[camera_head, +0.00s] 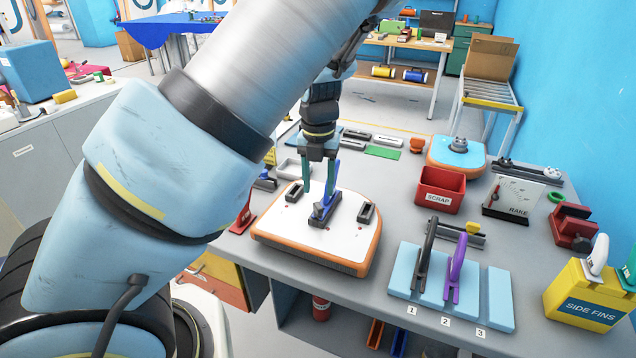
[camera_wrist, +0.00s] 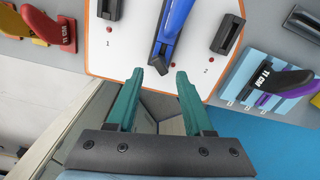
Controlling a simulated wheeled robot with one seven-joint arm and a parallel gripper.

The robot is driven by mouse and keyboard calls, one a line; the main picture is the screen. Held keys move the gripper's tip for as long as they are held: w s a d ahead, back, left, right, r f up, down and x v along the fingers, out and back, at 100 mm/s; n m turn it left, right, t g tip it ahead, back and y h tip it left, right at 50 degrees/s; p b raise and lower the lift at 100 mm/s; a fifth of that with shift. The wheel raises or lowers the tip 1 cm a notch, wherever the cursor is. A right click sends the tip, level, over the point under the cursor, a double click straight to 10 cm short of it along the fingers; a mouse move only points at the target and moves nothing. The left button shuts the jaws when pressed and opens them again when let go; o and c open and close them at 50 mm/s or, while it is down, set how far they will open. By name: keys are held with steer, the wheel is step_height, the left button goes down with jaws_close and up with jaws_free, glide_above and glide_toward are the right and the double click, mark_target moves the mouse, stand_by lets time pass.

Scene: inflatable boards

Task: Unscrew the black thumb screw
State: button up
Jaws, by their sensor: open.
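A white board (camera_head: 290,236) with an orange edge lies on the grey table. A blue fin (camera_head: 331,193) stands in the dark centre box (camera_head: 319,216); the fin also shows in the wrist view (camera_wrist: 178,22). Black side boxes stand left (camera_head: 294,193) and right (camera_head: 366,212), marked 1 and 2 in the wrist view. My gripper (camera_head: 318,190) points down over the board by the blue fin. In the wrist view, my gripper (camera_wrist: 163,76) is open and empty, its teal fingertips just short of the centre box's near end. I cannot clearly make out the black thumb screw.
A light-blue rack (camera_head: 497,300) with black (camera_head: 428,255) and purple (camera_head: 456,268) fins stands right of the board. A red scrap bin (camera_head: 441,190) stands behind it. A yellow side-fins box (camera_head: 583,296) is at far right.

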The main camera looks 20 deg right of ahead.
steer(key=shift+m, duration=0.4)
steer(key=m, duration=0.4)
steer(key=shift+s+d, duration=0.1)
steer(key=m, duration=0.3)
steer(key=shift+m, duration=0.5)
steer(key=m, duration=0.4)
steer(key=shift+s, duration=0.15)
